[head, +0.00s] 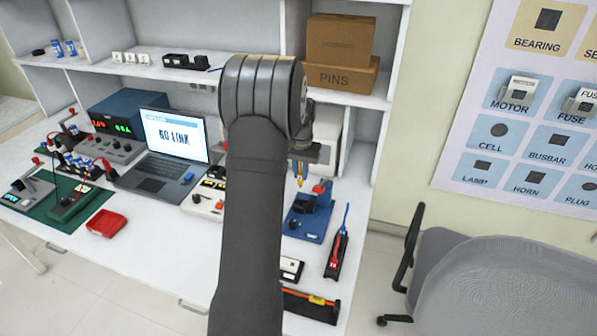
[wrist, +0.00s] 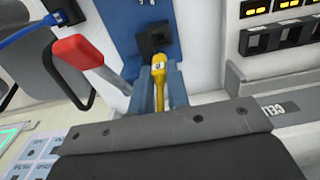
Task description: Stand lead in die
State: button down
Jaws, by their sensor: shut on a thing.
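My gripper (head: 299,170) is shut on a yellow lead (head: 300,182), which hangs below the jaws. In the wrist view, the yellow lead (wrist: 159,72) shows between the blue-grey fingers of my gripper (wrist: 160,85). A blue press (head: 302,222) with a black die block (head: 306,203) stands on the bench below and slightly right of the gripper. In the wrist view the black die block (wrist: 154,38) has a dark opening and lies just past the lead's end in the picture. I cannot tell whether lead and die touch.
The press's red handle (wrist: 78,52) rises left of the lead in the wrist view. A black stand with a blue cord (head: 338,250) is to the right. A laptop (head: 170,145) and a red tray (head: 107,223) stand left. Shelves with boxes (head: 340,40) are behind.

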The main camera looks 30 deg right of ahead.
aim_at(300, 184)
jog(key=shift+f, duration=2.9)
jog(key=shift+f, duration=1.55)
jog(key=c, duration=1.3)
grip_release()
notch_tip(300, 184, up, 18)
jog(key=shift+f, duration=0.25)
jog(key=shift+f, duration=0.15)
